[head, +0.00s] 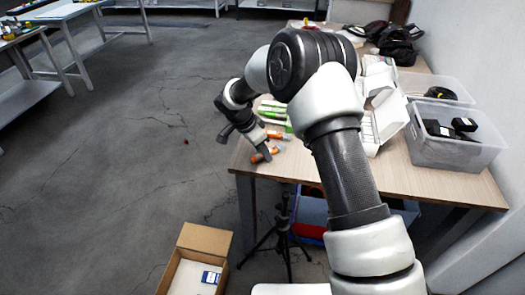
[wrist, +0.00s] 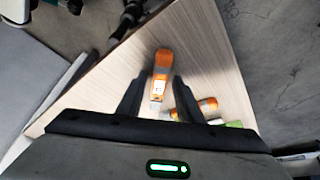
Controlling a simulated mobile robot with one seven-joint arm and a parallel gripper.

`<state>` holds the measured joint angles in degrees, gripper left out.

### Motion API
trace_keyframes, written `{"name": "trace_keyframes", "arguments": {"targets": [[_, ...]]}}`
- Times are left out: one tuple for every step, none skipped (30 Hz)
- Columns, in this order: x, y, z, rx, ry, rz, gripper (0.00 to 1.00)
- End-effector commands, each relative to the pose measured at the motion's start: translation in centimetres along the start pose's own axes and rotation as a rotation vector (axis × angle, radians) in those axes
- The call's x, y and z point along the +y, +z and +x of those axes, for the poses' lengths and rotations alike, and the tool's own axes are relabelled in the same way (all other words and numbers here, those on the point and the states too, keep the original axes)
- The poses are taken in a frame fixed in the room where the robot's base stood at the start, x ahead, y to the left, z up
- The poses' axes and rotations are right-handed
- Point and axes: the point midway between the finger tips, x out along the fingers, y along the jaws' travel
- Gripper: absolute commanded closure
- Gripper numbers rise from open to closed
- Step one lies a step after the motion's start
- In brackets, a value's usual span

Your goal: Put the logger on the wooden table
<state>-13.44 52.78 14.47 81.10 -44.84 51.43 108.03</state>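An orange, white-labelled piece (wrist: 162,65), possibly the logger, lies on the wooden table (wrist: 100,90) near its corner. In the head view it shows as an orange piece (head: 260,157) at the table's near left corner. My gripper (wrist: 158,80) is over it with its two black fingers apart, one on each side. I see gaps between the fingers and the piece. A second orange piece (wrist: 207,104) lies beside the right finger, partly hidden by it. The wooden table shows bare in the head view too (head: 425,182).
Green-and-white packs (head: 273,112) lie behind my wrist. White boxes (head: 385,118) and clear bins (head: 455,150) with black devices (head: 438,128) stand on the right. An open cardboard box (head: 205,240) and a black tripod (head: 283,225) stand on the floor.

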Motion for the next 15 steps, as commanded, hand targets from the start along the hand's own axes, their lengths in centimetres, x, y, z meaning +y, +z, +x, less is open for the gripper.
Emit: {"name": "trace_keyframes", "arguments": {"targets": [[0.0, 0.0, 0.0, 0.0, 0.0, 0.0, 0.63], [0.0, 0.0, 0.0, 0.0, 0.001, 0.0, 0.63], [0.0, 0.0, 0.0, 0.0, 0.001, 0.0, 0.63], [0.0, 0.0, 0.0, 0.0, 0.001, 0.0, 0.63], [0.0, 0.0, 0.0, 0.0, 0.001, 0.0, 0.63], [0.0, 0.0, 0.0, 0.0, 0.001, 0.0, 0.63], [0.0, 0.0, 0.0, 0.0, 0.001, 0.0, 0.63], [0.0, 0.0, 0.0, 0.0, 0.001, 0.0, 0.63], [0.0, -0.1, -0.1, 0.0, 0.001, 0.0, 0.63], [0.0, -0.1, -0.2, 0.0, 0.001, 0.0, 0.63], [0.0, -0.2, -0.4, 0.0, 0.001, 0.0, 0.63], [0.0, -0.2, -0.6, 0.0, 0.0, 0.0, 0.63], [-0.1, -0.2, -0.9, 0.001, -0.002, 0.0, 0.63], [-0.1, -0.2, -1.4, 0.001, -0.002, 0.0, 0.63], [-0.1, -0.2, -2.1, 0.0, -0.003, 0.0, 0.63]]}}
